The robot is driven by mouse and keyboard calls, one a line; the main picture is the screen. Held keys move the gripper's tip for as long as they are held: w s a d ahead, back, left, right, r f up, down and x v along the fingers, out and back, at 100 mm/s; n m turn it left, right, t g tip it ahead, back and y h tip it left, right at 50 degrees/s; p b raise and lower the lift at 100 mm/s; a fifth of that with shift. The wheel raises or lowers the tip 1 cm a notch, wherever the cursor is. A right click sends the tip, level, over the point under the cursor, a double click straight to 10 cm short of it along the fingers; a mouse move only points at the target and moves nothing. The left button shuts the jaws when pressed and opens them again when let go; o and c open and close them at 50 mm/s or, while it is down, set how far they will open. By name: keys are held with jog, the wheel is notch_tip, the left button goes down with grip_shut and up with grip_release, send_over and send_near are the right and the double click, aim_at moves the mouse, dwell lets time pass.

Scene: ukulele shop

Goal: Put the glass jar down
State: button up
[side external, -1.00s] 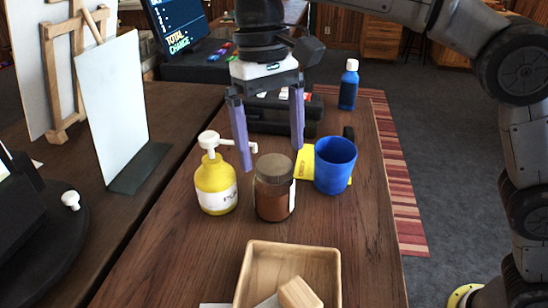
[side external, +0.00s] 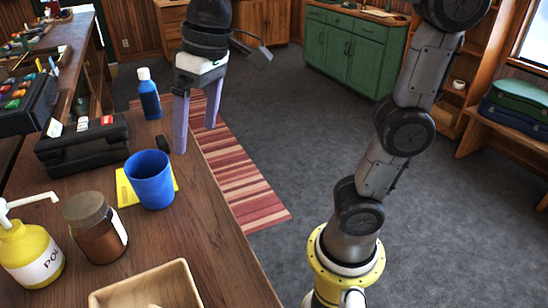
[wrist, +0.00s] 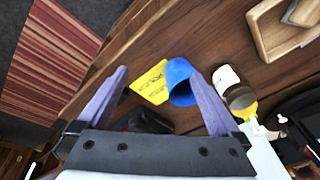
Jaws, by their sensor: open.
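The glass jar (side external: 103,240), brown inside with a dark lid and a white label, stands upright on the wooden table (side external: 195,235), between the yellow pump bottle (side external: 32,258) and the blue cup (side external: 152,182). My gripper (side external: 195,140) is open and empty, above the far right edge of the table, beyond the blue cup and apart from the jar. In the wrist view the jar (wrist: 229,78) is right of my gripper (wrist: 158,73), outside the fingers, and the blue cup (wrist: 180,80) shows between them.
A yellow card (side external: 127,188) lies by the cup. A black case (side external: 80,147) and a blue bottle (side external: 149,95) stand farther back. A wooden tray (side external: 150,288) is at the front. A striped rug (side external: 235,170) lies on the floor beyond the table's right edge.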

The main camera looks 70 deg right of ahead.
jog(key=s+d+f+t+h, duration=0.1)
jog(key=s+d+f+t, duration=0.2)
jog(key=s+d+f, duration=0.4)
jog(key=s+f, duration=0.2)
jog(key=s, duration=0.2)
jog(key=shift+d+f, duration=0.35)
jog(key=shift+f, duration=0.05)
